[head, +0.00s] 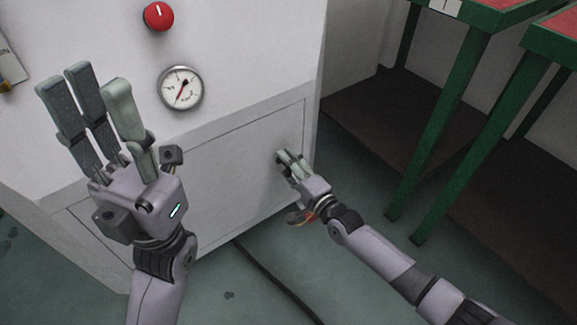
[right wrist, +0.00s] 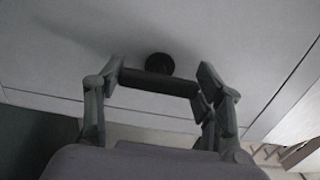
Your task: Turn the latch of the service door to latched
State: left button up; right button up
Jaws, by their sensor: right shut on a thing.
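The service door (head: 215,180) is the light grey lower panel of the white generator cabinet, bounded by a thin dark seam. It looks closed. My right gripper (head: 288,158) is at the door's right side, with its fingers against the panel. In the right wrist view my right gripper (right wrist: 158,80) is shut on the latch (right wrist: 158,84), a dark bar lying roughly level across the picture between the fingers. A round dark hub (right wrist: 160,65) shows just behind the bar. In the head view the fingers hide the latch. My left gripper (head: 98,85) is open and empty, raised before the cabinet's left part.
A red knob (head: 158,16) and a round pressure gauge (head: 180,88) sit on the cabinet above the door. Green-legged tables (head: 447,125) stand at the right. A dark cable (head: 272,278) lies on the floor. The floor between cabinet and tables is clear.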

jog(key=o, duration=1.7)
jog(key=shift+d, duration=0.1)
jog(key=v, duration=1.2)
